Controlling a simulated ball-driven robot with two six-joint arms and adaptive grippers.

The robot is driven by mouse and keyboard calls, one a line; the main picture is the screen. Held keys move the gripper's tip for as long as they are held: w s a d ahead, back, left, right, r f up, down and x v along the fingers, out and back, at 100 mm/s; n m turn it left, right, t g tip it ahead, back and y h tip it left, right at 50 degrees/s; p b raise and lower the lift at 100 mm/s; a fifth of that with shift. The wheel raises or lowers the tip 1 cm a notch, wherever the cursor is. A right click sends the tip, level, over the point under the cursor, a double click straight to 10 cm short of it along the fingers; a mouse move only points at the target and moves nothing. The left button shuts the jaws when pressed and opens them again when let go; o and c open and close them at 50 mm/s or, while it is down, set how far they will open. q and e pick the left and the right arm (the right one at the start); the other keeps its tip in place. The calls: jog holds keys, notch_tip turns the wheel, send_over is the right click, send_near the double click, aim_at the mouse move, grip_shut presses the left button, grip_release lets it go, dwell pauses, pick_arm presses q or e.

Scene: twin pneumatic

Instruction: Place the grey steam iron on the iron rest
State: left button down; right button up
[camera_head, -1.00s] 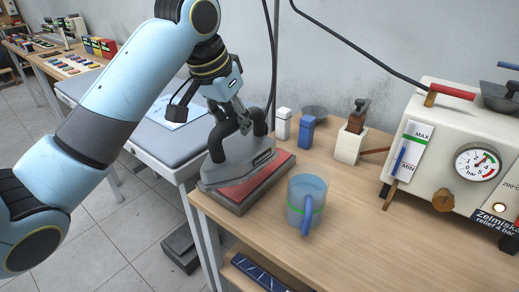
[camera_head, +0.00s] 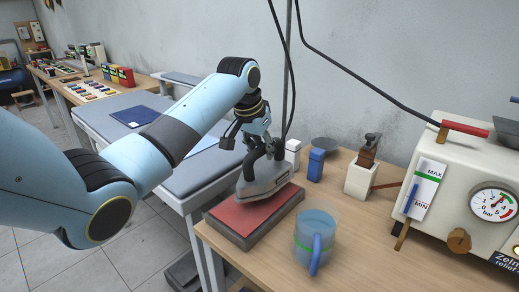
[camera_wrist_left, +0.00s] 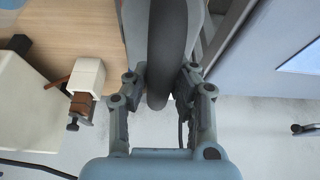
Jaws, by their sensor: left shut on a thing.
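The grey steam iron (camera_head: 262,187) with its black handle is over the far part of the iron rest, a red pad (camera_head: 240,217) in a dark grey frame. The near part of the pad is bare. I cannot tell whether the sole touches the pad or hovers just above it. My left gripper (camera_head: 262,143) is shut on the iron's handle from above. In the left wrist view, the dark handle (camera_wrist_left: 167,45) lies between the fingers of my left gripper (camera_wrist_left: 160,82). My right gripper is not in view.
Behind are white (camera_head: 293,155) and blue (camera_head: 316,165) containers and a white block with a brown top (camera_head: 362,178). The steam boiler (camera_head: 470,195) stands at right. An ironing board (camera_head: 150,135) is left of the table.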

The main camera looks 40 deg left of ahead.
aim_at(263, 170)
pick_arm(q)
jog(key=shift+w+f, duration=0.2)
jog(key=shift+f, duration=1.6)
jog(key=c, duration=1.6)
grip_release()
jog(key=shift+s+f, duration=0.2)
jog(key=shift+f, duration=0.05)
jog(key=o, duration=0.5)
jog(key=shift+c, duration=0.2)
jog(key=v, duration=1.2)
jog(key=shift+r, duration=0.1)
